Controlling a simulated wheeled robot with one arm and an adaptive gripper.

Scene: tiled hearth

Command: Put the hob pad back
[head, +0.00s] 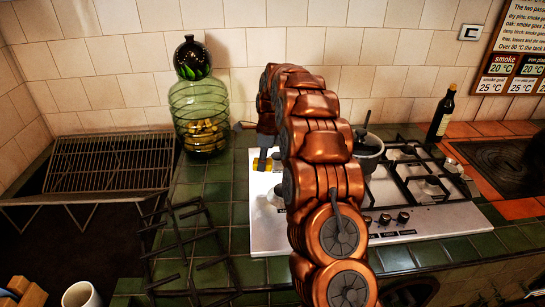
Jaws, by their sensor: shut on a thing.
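My gripper (263,157) is over the left part of the steel hob (258,230), beyond my copper-coloured arm. It is shut on a small yellow-brown thing (258,167), seen at its fingers. My arm hides part of it, and I cannot tell for sure that it is the hob pad. A black grate (190,247) lies off the hob, on the green tiles to its left. The hob's left side shows bare steel and a burner (276,195); its right side carries a black grate (412,172).
A large green glass jar (198,112) stands behind, left of my gripper. A dark pot (367,153) sits on the hob, partly behind my arm. A wire rack (105,165) is at left, a white mug (80,295) at front left, a dark bottle (440,117) at back right.

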